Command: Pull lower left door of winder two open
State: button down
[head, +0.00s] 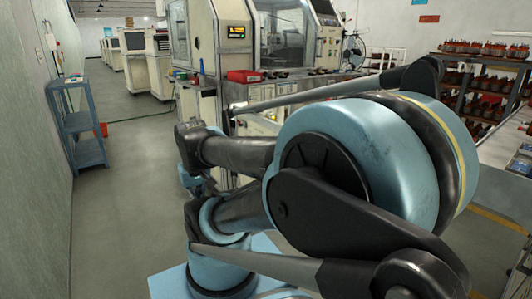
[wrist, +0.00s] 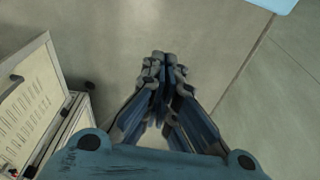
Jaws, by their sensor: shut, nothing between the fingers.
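In the wrist view, a cream door panel (wrist: 38,88) with rows of vent slots and a dark handle (wrist: 14,82) is at the left edge. It seems to stand at an angle to the pale cabinet body (wrist: 72,122) beside it; how far it is open is hard to tell. My gripper (wrist: 163,60) points at the grey floor, to the right of the panel and apart from it. Its fingers are together and empty. In the head view, a cream winding machine (head: 207,38) with a lit display stands beyond my arm, which hides much of its lower front.
A blue shelf stand (head: 78,125) is by the left wall. The grey floor (head: 125,190) between it and my arm is clear. Racks of reddish-brown parts (head: 480,75) stand at the right. A red box (head: 243,76) lies on the machine's bench.

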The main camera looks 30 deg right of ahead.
jog(key=w+d+r+n+g+h, duration=0.1)
jog(key=w+d+r+n+h, duration=0.25)
jog(key=w+d+n, duration=0.65)
jog(key=w+d+r+n+h, duration=0.2)
jog(key=w+d+n+h, duration=0.2)
jog(key=w+d, duration=1.1)
jog(key=w+d+f+n, duration=0.1)
jog(key=d+f, duration=0.2)
jog(key=d, duration=0.3)
jog(key=w+d+f+n+h, duration=0.1)
jog(key=w+d+f, duration=0.1)
jog(key=d, duration=0.5)
jog(key=w+d+f+n+g, duration=0.1)
jog(key=w+d+f+n, duration=0.1)
jog(key=d+f, duration=0.3)
jog(key=shift+d, duration=1.05)
